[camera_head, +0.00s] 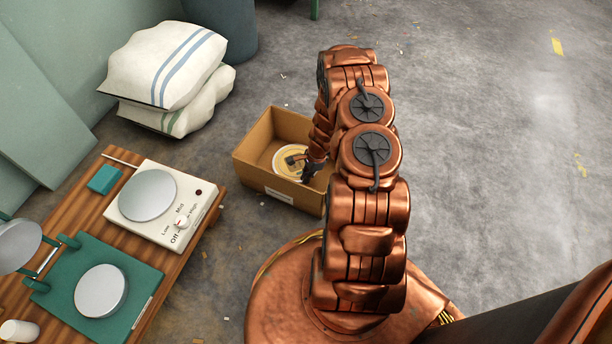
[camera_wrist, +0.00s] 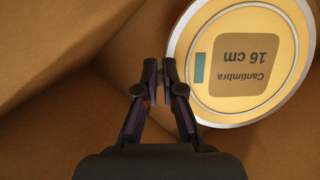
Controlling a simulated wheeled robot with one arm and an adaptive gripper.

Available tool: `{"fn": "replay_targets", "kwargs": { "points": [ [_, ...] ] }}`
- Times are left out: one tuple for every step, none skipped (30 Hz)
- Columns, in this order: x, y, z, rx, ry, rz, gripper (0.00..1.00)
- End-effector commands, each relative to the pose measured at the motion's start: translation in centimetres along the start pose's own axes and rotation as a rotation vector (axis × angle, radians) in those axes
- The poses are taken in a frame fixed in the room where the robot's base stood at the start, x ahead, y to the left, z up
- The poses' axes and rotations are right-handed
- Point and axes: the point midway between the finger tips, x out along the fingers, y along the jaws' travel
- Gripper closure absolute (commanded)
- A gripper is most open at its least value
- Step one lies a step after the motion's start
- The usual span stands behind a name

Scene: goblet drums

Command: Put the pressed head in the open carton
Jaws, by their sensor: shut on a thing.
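The head is a round cream-yellow disc (camera_wrist: 280,35) with a pale rim and a tan label reading "Cantimbra 16 cm". In the head view the disc (camera_head: 284,169) is inside the open brown carton (camera_head: 251,160), whose walls also surround it in the wrist view (camera_wrist: 60,130). My gripper (camera_wrist: 164,76) is shut on the disc's near-left rim, with the fingertips almost together. In the head view my gripper (camera_head: 304,168) reaches into the carton, and my arm hides the carton's right side. I cannot tell whether the disc touches the carton's floor.
A wooden bench (camera_head: 190,228) at left holds a white hotplate (camera_head: 178,222), a teal block (camera_head: 104,179), a teal press (camera_head: 60,262) with round metal plates and a white cup (camera_head: 18,330). Stacked sacks (camera_head: 165,65) lie behind.

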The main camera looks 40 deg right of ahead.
Motion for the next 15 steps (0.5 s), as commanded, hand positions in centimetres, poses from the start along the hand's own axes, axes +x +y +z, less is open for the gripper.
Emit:
{"fn": "replay_targets", "kwargs": {
  "points": [
    [0.7, 0.0, -0.2, 0.000, -0.001, 0.000, 1.00],
    [1.0, 0.0, -0.3, 0.000, -0.001, 0.000, 1.00],
    [1.4, 0.0, -0.4, 0.001, -0.001, 0.000, 1.00],
    [1.7, 0.1, -0.5, 0.001, -0.001, 0.001, 1.00],
    [2.0, 0.1, -0.6, 0.002, -0.001, 0.001, 1.00],
    [2.4, 0.1, -0.7, 0.002, -0.002, 0.001, 1.00],
    [2.7, 0.1, -0.8, 0.002, -0.002, 0.002, 1.00],
    [3.0, 0.1, -0.8, 0.002, -0.002, 0.002, 1.00],
    [3.3, 0.2, -0.9, 0.002, -0.003, 0.002, 1.00],
    [3.5, 0.2, -0.9, 0.002, -0.003, 0.003, 1.00],
    [3.7, 0.2, -1.0, 0.002, -0.004, 0.003, 1.00],
    [4.1, 0.2, -1.1, 0.002, -0.004, 0.003, 1.00],
    [4.3, 0.2, -1.1, 0.002, -0.004, 0.003, 1.00],
    [4.6, 0.2, -1.2, 0.001, -0.004, 0.003, 1.00],
    [4.9, 0.2, -1.4, 0.001, -0.003, 0.003, 1.00]
  ]
}}
